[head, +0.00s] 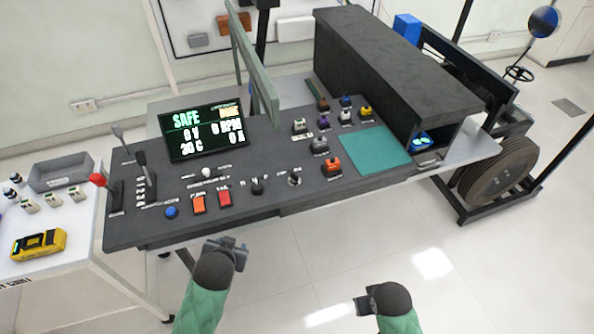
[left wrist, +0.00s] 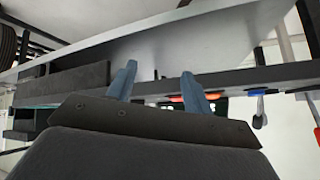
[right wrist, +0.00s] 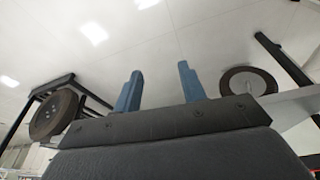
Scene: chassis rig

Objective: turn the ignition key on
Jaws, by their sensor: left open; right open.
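The dark control console (head: 225,222) stands ahead of me. On its front part are a round silver-rimmed switch (head: 295,179) and a black knob (head: 257,185); the silver-rimmed one looks like the ignition key switch, but it is too small to tell which way it is turned. My right gripper (head: 366,303) is open and empty over the floor, farther from the console.
Orange (head: 198,203) and red (head: 224,197) switches, a blue button (head: 171,212) and levers (head: 146,175) sit left of the knobs. A dark box housing (head: 390,70) and teal mat (head: 368,151) are to the right. A side table (head: 75,247) stands left. The floor before the console is clear.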

